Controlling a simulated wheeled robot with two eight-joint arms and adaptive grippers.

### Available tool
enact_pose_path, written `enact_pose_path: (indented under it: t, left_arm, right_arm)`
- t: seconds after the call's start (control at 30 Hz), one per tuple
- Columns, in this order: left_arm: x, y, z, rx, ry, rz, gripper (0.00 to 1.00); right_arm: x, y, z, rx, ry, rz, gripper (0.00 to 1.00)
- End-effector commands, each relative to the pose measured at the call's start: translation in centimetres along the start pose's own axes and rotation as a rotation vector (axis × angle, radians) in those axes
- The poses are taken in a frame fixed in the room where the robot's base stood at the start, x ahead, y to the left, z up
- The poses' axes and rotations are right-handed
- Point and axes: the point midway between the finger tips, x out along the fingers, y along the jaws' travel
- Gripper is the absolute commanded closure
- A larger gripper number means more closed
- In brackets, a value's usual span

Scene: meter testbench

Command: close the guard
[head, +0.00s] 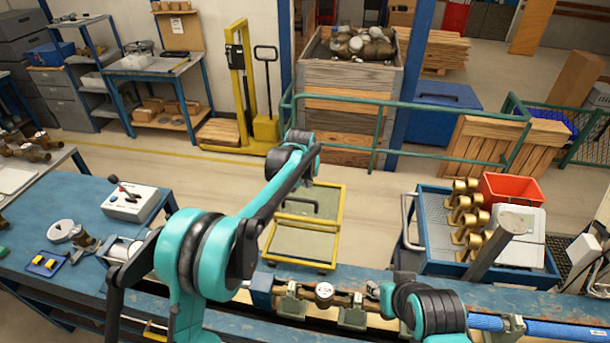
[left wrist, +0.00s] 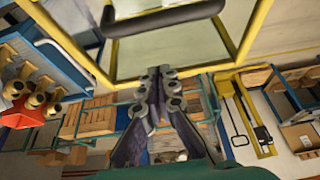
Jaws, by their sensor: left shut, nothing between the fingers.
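The guard (head: 341,225) is a yellow frame with see-through panels and a dark handle (head: 298,204). It stands raised at the far edge of the bench, behind the meter line. In the left wrist view the guard frame (left wrist: 246,40) fills the top, with its dark handle (left wrist: 165,19) across it. My right gripper does not show; only part of that arm does.
A round meter (head: 324,292) sits in the bench line below the guard. A blue cart (head: 430,215) with brass meters and a red bin (head: 515,187) stands to the right. A green rail (head: 430,118) and wooden crate (head: 345,85) are behind. A control box (head: 130,202) sits at left.

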Motion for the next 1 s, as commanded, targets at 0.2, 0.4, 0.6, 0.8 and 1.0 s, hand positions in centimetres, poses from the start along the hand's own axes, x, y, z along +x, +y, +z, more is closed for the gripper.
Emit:
enact_pose_path:
  t: [0.2, 0.4, 0.6, 0.8, 1.0]
  left_arm:
    - [0.3, 0.0, 2.3, 0.000, 0.000, 0.000, 1.00]
    - [-0.1, 0.0, 3.6, 0.000, 0.000, 0.000, 1.00]
    - [-0.1, 0.0, 3.8, 0.000, 0.000, 0.000, 1.00]
    - [-0.2, 0.0, 3.8, 0.000, 0.002, 0.000, 1.00]
    - [-0.4, 0.0, 3.9, 0.000, 0.035, 0.000, 1.00]
  right_arm:
    - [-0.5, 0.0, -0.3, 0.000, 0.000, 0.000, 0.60]
    - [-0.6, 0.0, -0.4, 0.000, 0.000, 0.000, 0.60]
    - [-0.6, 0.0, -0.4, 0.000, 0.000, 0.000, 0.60]
    - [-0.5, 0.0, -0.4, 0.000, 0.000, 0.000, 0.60]
    - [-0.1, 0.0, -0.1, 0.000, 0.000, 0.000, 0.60]
